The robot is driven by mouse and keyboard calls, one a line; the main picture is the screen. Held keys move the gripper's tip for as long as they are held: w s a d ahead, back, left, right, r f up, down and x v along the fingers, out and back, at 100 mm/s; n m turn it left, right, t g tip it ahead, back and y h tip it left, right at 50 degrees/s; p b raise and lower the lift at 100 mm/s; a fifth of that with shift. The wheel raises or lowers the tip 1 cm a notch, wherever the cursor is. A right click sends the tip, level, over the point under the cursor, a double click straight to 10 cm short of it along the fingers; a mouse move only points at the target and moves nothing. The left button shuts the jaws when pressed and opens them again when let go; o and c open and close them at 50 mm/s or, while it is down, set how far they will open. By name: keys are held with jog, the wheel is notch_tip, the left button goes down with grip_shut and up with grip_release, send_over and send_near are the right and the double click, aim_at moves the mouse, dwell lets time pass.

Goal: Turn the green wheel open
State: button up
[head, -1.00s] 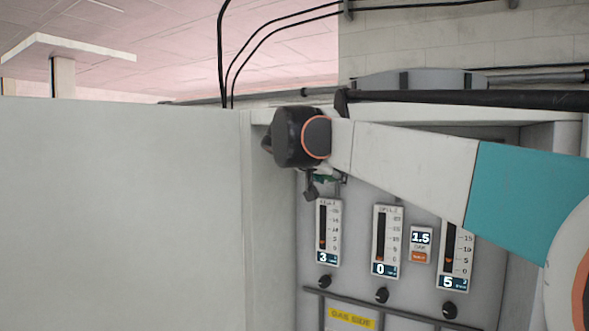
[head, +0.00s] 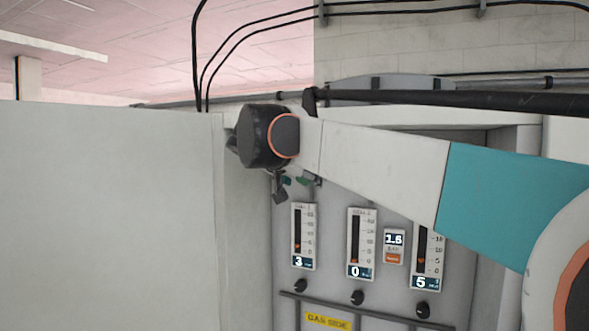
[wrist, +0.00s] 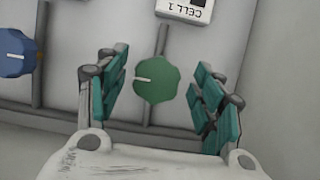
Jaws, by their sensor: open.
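The green wheel (wrist: 157,80) shows in the wrist view, a scalloped knob with a white line pointing left, on a grey pipe on the panel. My gripper (wrist: 160,92) is open, its teal-padded fingers to the left and right of the wheel. A gap shows on each side, so neither finger appears to touch it. In the head view my gripper (head: 290,185) is mostly hidden behind my wrist at the panel's upper left, and I cannot clearly make out the wheel there.
A blue knob (wrist: 14,52) sits left of the wheel in the wrist view. Below my gripper in the head view are gauges (head: 303,236) reading 3, 0 and 5, a small 1.6 display (head: 394,240) and black knobs (head: 357,297). A cabinet side wall (head: 110,210) stands at left.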

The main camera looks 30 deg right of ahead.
jog(key=v, duration=1)
jog(key=shift+s, duration=0.3)
jog(key=s+a+f+n+y+b, duration=0.3)
jog(key=s+f+b, duration=0.5)
jog(key=f, duration=1.7)
jog(key=s+a+f+n+y+b, duration=0.4)
jog(key=s+f+b, duration=0.4)
jog(key=f+b, duration=0.8)
jog(key=s+a+f+n+g+y+b, duration=0.1)
jog(key=s+a+f+n+y+b, duration=0.2)
jog(key=f, duration=3.3)
jog(key=s+b, duration=0.5)
jog(key=b, duration=0.4)
jog(key=shift+a+f+n+y, duration=0.15)
jog(key=shift+a+n+y, duration=0.15)
jog(key=shift+a, duration=0.1)
